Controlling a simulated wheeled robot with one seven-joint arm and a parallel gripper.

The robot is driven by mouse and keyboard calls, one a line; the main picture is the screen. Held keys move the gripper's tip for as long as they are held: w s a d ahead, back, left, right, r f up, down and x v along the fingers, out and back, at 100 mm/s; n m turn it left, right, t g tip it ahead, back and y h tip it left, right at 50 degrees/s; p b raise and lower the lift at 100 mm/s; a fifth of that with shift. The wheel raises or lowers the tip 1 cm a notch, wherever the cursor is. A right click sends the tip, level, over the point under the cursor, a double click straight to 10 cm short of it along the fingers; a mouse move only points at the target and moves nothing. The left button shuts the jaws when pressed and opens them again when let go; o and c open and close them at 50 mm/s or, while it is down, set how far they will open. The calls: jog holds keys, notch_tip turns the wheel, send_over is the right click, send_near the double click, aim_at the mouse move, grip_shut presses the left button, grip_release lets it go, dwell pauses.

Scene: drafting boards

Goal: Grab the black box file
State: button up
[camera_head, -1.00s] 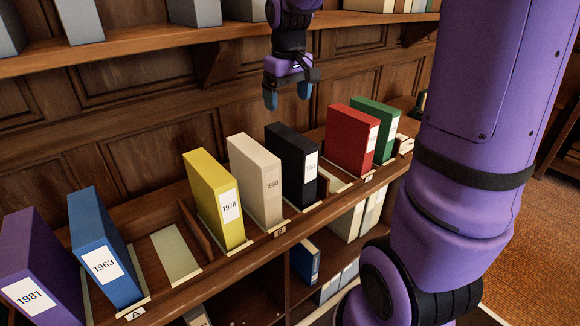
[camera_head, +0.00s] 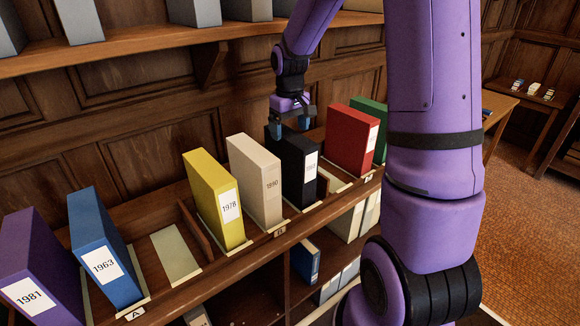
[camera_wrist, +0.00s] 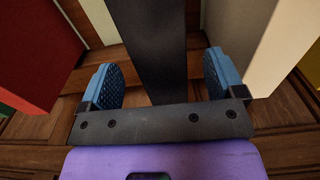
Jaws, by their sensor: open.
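The black box file (camera_head: 296,168) stands upright on the shelf between the cream file and the red file, with a white label on its spine. My gripper (camera_head: 290,124) is at the top of the black file, fingers pointing down. In the wrist view, my gripper's (camera_wrist: 164,78) blue finger pads are apart, one on each side of the black file (camera_wrist: 150,45), with a visible gap on both sides. The gripper is open and holds nothing. The file's lower part is hidden in the wrist view.
Yellow (camera_head: 212,200), blue (camera_head: 97,250), purple (camera_head: 38,270) and green (camera_head: 372,125) files share the shelf. A wooden divider (camera_head: 195,228) stands left of the yellow file. An upper shelf (camera_head: 130,42) runs behind.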

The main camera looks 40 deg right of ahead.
aim_at(290, 134)
jog(key=shift+f, duration=2.4)
grip_shut()
